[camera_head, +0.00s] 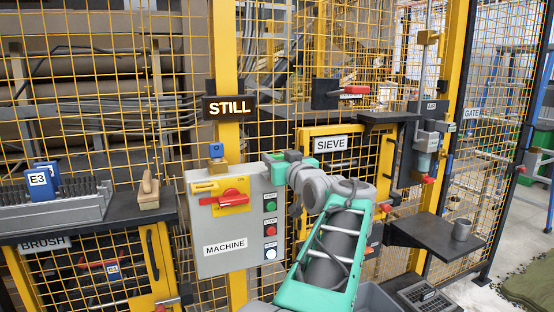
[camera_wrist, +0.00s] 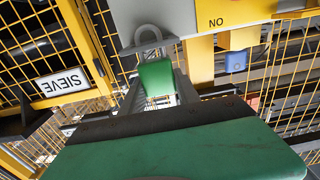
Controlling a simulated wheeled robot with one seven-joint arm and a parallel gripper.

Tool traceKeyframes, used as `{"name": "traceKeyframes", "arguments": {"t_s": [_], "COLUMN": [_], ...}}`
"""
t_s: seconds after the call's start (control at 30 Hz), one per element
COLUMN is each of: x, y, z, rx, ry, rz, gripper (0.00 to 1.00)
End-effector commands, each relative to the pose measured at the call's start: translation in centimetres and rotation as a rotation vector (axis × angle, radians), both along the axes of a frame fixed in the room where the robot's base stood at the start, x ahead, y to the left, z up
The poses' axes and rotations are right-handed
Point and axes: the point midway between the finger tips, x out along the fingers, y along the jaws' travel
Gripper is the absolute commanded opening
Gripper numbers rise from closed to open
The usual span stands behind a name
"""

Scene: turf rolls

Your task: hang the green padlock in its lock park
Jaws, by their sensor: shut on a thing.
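The green padlock (camera_wrist: 156,78) is in the jaws of my gripper (camera_wrist: 160,90) in the wrist view. Its grey shackle (camera_wrist: 149,36) points away from my gripper and overlaps the edge of the grey machine box in the picture; I cannot tell whether they touch. In the head view my gripper (camera_head: 277,158) is at the upper right corner of the machine box (camera_head: 205,235), and I cannot make out the padlock clearly there. I cannot tell which fitting is the green padlock's lock park.
A blue padlock (camera_head: 216,150) is at a brass-coloured block (camera_head: 219,170) above the machine box. The box carries a red rotary switch (camera_head: 231,196) and several buttons. The SIEVE door (camera_head: 331,143) is to the right. A shelf with a cup (camera_head: 462,229) stands further right.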

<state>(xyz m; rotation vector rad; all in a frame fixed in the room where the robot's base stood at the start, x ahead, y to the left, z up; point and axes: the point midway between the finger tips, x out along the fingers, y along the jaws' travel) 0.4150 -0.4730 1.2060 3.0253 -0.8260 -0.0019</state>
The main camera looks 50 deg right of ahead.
Motion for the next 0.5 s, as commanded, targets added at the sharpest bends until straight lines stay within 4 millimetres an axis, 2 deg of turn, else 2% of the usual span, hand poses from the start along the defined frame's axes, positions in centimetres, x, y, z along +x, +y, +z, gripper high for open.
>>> {"name": "traceKeyframes", "arguments": {"t_s": [0.5], "x": [0.0], "y": [0.0], "z": [-1.4], "rx": [-0.001], "ry": [0.000], "rz": [0.000], "gripper": [0.00]}}
